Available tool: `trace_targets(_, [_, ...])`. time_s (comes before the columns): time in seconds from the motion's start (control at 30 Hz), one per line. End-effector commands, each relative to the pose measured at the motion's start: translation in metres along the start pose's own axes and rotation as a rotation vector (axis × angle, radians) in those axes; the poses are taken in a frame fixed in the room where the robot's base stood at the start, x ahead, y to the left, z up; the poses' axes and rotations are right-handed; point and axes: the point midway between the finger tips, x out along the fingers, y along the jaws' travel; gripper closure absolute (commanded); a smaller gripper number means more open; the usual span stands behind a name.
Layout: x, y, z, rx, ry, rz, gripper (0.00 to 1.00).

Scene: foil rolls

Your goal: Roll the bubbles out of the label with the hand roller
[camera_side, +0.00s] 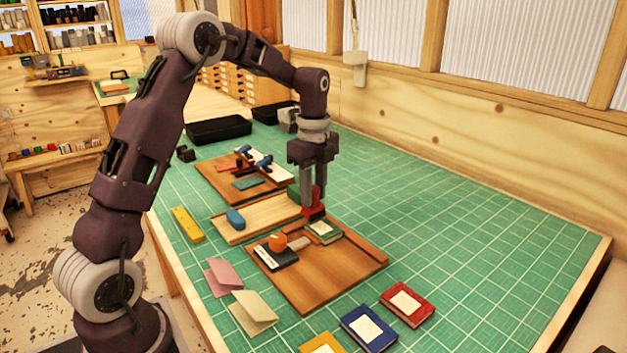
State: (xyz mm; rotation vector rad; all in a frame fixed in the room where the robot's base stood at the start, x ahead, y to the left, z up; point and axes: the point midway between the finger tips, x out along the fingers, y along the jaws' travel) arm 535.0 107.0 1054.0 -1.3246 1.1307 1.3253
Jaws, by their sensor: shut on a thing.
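My gripper (313,190) points straight down over the back edge of the near brown board (335,270). It is shut on a red tool (313,211), which looks like the hand roller; the fingers hide much of it. A small green book or card with a pale label (323,231) lies on the board just in front of the red tool. At this size I cannot tell whether the tool touches the label, and no bubbles can be made out.
An orange knob (277,242) and a black-and-white block (276,258) sit on the near board. Red (407,304), blue (368,328) and yellow (323,343) labelled books lie in front. A pale wooden tray (255,226) stands behind. The green mat is clear at right.

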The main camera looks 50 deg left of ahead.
Motion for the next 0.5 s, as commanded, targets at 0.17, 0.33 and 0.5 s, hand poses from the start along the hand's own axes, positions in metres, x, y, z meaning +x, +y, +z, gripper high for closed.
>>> trace_targets(0.17, [0.016,0.001,-0.007,0.003,0.0,-0.001,1.0])
trace_targets(0.33, [0.017,0.003,-0.022,0.002,0.0,-0.001,1.0])
trace_targets(0.5, [0.017,0.006,-0.038,0.003,0.0,0.0,1.0])
